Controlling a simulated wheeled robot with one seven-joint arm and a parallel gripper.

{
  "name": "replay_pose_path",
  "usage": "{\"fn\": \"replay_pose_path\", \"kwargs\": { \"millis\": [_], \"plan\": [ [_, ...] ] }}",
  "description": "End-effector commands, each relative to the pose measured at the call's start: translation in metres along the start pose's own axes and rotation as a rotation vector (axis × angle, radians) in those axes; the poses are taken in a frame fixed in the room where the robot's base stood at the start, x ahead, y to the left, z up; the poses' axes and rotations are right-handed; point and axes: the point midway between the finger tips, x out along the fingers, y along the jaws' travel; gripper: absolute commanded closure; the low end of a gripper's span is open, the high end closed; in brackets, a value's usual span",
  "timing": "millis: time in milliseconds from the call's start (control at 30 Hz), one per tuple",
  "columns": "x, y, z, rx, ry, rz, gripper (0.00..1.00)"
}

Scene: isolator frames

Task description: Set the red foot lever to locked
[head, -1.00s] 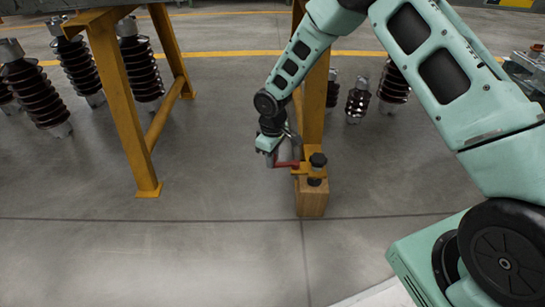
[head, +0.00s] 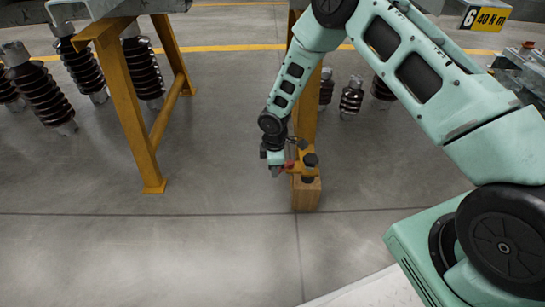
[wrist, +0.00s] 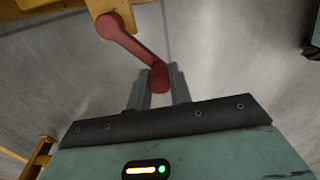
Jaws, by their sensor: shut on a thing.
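The red foot lever (wrist: 133,42) shows in the wrist view, running from a pivot on a yellow bracket (wrist: 82,8) down to its rounded end. My gripper (wrist: 160,82) is shut on that rounded end, with one grey finger on each side of it. In the head view my gripper (head: 276,170) is low, at the left of the yellow bracket.
Another yellow frame leg (head: 140,130) stands to the left. Brown ribbed insulators (head: 45,95) hang or stand behind it at the left, and smaller ones (head: 351,98) stand behind the right leg. The grey floor (head: 150,255) in front is clear.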

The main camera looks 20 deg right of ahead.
Motion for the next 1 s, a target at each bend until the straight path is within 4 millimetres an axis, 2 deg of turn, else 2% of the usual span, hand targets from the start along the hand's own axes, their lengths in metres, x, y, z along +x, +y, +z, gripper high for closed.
{"fn": "replay_pose_path", "kwargs": {
  "millis": [33,600,1000],
  "plan": [
    [-0.005,-0.004,0.003,-0.045,-0.004,-0.004,1.00],
    [-0.003,-0.025,0.034,-0.574,-0.004,-0.006,1.00],
    [-0.001,-0.029,0.052,-0.820,-0.003,-0.004,1.00]
  ]
}}
